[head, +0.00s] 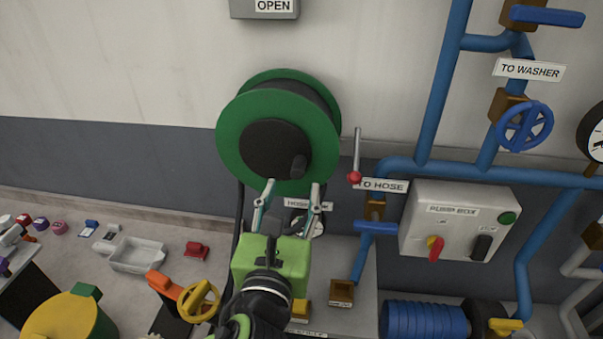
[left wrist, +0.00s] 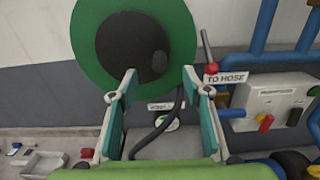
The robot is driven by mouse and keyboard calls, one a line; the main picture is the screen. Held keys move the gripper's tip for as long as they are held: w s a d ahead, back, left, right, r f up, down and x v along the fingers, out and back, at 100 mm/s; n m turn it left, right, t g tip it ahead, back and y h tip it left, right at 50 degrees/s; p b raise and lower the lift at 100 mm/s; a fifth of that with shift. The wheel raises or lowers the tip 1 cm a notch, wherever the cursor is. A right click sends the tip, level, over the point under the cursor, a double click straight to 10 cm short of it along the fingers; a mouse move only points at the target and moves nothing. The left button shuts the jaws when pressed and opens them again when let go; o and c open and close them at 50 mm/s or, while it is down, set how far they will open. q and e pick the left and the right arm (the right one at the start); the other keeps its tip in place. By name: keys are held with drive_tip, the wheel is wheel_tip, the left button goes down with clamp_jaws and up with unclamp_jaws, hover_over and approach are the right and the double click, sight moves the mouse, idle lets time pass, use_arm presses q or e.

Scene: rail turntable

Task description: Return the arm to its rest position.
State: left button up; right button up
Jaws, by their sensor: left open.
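My left gripper (head: 292,193) is open and empty. Its arm comes up from the bottom middle of the head view, with a green gripper body and two teal fingers pointing at the wall. The fingertips overlap the lower edge of the green hose reel (head: 232,150) in the picture; whether they touch it I cannot tell. In the left wrist view the two fingers (left wrist: 162,90) stand wide apart, with the reel (left wrist: 84,40) above and a dark hose (left wrist: 158,130) seen between them. My right gripper is not in view.
A lever with a red knob (head: 355,178) stands right of the reel. Blue pipes (head: 437,110), a blue wheel valve (head: 524,127) and a grey control box (head: 458,196) are at right. A yellow drum (head: 62,318), yellow handwheel (head: 199,300) and white tray (head: 138,256) are at left.

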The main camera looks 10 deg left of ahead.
use_arm(q)
drive_tip(key=shift+s, duration=0.5)
